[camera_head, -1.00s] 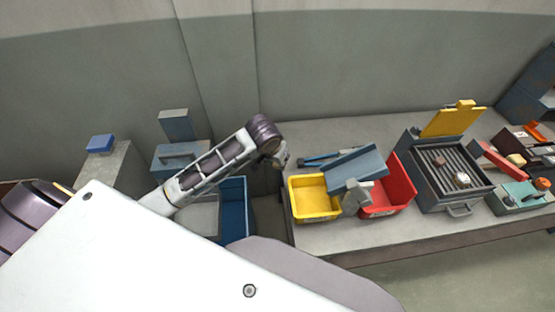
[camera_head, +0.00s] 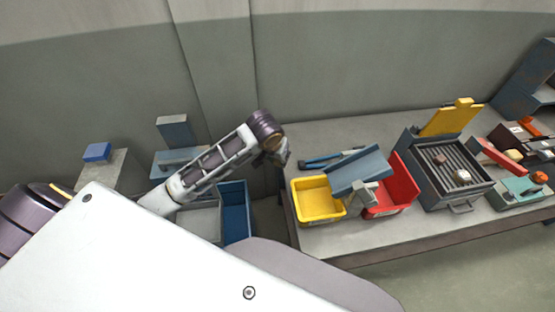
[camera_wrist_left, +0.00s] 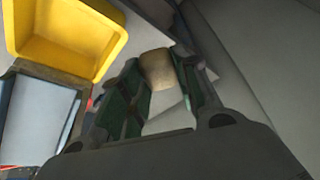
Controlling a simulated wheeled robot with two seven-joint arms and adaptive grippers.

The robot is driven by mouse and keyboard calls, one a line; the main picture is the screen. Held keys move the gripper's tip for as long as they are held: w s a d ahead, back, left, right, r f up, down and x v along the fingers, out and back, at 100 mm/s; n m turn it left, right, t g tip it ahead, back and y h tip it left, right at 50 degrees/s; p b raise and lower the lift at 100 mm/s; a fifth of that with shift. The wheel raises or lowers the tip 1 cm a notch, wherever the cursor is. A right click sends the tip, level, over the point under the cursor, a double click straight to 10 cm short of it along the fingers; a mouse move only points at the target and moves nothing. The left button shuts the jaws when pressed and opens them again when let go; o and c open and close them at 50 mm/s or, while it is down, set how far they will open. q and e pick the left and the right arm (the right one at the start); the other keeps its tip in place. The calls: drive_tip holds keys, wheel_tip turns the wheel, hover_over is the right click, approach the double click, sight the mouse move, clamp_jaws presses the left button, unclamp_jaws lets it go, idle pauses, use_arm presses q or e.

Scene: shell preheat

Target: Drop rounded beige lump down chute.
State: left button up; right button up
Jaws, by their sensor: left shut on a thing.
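My left gripper (camera_wrist_left: 155,95) is shut on a rounded beige lump (camera_wrist_left: 157,68), held between its green finger pads in the left wrist view. In the head view the left wrist end (camera_head: 275,152) is left of the yellow bin, and the lump cannot be made out there. The slanted blue-grey chute (camera_head: 362,170) stands between the yellow bin (camera_head: 318,208) and the red bin (camera_head: 402,180). In the left wrist view the yellow bin (camera_wrist_left: 65,35) is at upper left, with a pale tray-like surface below it. My right gripper is not in view.
A grill box (camera_head: 450,180) with a raised yellow lid (camera_head: 453,118) holds small lumps on the bench. A teal device (camera_head: 517,192) is farther right. A blue bin (camera_head: 235,212) sits below my left arm. The bench front has free room.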

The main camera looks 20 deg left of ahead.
use_arm(q)
drive_tip(key=shift+w+r, duration=0.6)
drive_tip(key=shift+r, duration=0.2)
drive_tip(key=w+d+r+m, duration=0.1)
drive_tip(key=w+d+r, duration=0.25)
drive_tip(key=r, duration=0.55)
drive_tip(key=w+d+r+b, duration=0.15)
drive_tip(key=w+r, duration=0.25)
drive_tip(key=r, duration=0.5)
drive_tip(key=w+d+r+m, duration=0.1)
drive_tip(key=w+d+r, duration=0.25)
drive_tip(key=r, duration=0.45)
drive_tip(key=s+d+m+h, duration=0.2)
drive_tip(key=s+d+m, duration=0.15)
drive_tip(key=d, duration=0.55)
drive_tip(key=s+d+f+m+g+b, duration=0.1)
drive_tip(key=s+d+f+m+b, duration=0.1)
drive_tip(key=f, duration=0.5)
drive_tip(key=s+d+f+m+g+h+b, duration=0.1)
drive_tip(key=s+f+m+b, duration=0.2)
drive_tip(key=f, duration=0.5)
drive_tip(key=shift+s+d+m+h, duration=0.3)
drive_tip(key=shift+s+d+m, duration=0.1)
drive_tip(key=shift+s, duration=0.25)
